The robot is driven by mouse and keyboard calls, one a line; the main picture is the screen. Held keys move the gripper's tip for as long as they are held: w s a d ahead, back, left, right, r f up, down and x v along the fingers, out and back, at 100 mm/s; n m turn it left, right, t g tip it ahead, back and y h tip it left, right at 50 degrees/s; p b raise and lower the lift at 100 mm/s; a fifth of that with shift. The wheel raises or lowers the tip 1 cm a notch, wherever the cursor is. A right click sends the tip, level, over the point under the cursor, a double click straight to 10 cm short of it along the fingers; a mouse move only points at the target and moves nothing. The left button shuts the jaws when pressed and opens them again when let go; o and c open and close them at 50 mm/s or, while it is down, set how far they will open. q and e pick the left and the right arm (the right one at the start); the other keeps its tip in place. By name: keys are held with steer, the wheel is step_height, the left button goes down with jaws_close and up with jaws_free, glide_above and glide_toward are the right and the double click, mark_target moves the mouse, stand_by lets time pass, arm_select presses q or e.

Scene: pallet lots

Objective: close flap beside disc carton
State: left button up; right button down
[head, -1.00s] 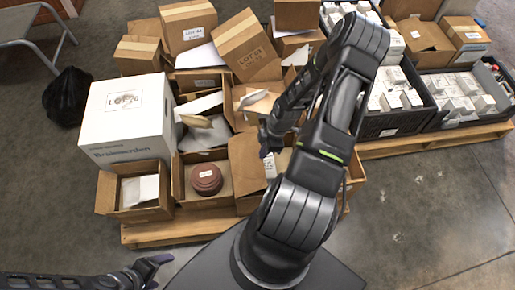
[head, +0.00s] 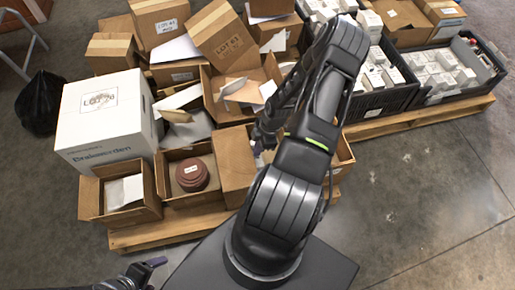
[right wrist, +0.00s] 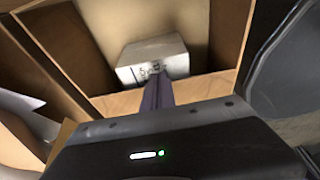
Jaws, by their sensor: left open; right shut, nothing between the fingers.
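The disc carton (head: 198,199) is an open brown box holding reddish-brown round discs (head: 192,174) with a white label. A brown flap (head: 236,168) stands raised at its right side in the head view. My right gripper (head: 262,143) is just right of this flap, partly hidden by my arm. In the right wrist view its fingers (right wrist: 157,94) are shut and empty, over an open carton with a white labelled box (right wrist: 153,60) inside. Whether the fingers touch cardboard, I cannot tell. My left gripper (head: 150,267) is open at the lower edge, away from the cartons.
The cartons stand on a wooden pallet (head: 150,235). A large white box (head: 103,120) and a small open carton (head: 124,195) are left of the disc carton. Black crates (head: 383,101) with white boxes stand at the right. Floor at the lower right is clear.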

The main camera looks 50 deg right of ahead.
steer(key=shift+s+f, duration=0.25)
steer(key=shift+f, duration=0.05)
